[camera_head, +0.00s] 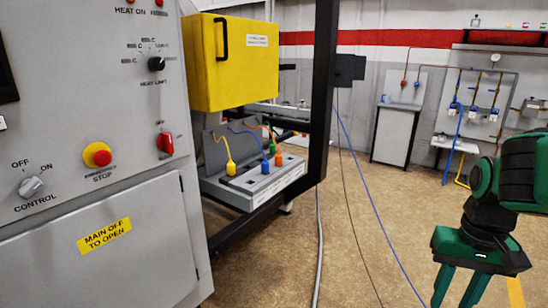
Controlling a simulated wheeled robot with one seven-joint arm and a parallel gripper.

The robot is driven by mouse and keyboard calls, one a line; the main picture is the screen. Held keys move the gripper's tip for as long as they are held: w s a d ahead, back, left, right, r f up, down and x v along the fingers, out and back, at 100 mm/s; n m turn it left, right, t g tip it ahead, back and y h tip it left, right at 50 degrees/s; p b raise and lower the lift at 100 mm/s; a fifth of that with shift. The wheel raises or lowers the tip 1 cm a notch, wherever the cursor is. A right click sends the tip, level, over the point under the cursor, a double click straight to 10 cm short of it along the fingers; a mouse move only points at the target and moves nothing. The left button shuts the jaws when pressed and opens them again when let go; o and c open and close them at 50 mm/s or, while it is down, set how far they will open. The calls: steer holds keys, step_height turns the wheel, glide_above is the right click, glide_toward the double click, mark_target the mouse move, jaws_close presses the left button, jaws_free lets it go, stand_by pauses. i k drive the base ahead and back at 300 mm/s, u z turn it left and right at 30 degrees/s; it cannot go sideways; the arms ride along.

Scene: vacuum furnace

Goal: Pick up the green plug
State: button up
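The green plug (272,147) is small and stands upright at the back of the grey sloped socket panel (243,190), behind the blue plug (265,166). Its lower part is partly hidden by the plugs in front. A yellow plug (231,168) is to its left and an orange plug (279,159) close in front at its right. My gripper (455,299) is at the lower right, far from the plugs. Its two green fingers point down and stand apart with nothing between them; their tips are near the picture's lower edge.
A yellow box (232,62) overhangs the socket panel. A black frame post (322,100) stands right of the panel. The grey control cabinet (95,200) fills the left. Blue and dark cables cross the otherwise open floor (365,245). A grey stand (398,132) is at the back.

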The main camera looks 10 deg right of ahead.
mark_target(272, 147)
steer(key=z, duration=2.15)
steer(key=i, duration=1.6)
steer(key=u, duration=2.45)
steer(key=i, duration=0.35)
steer(key=u, duration=0.1)
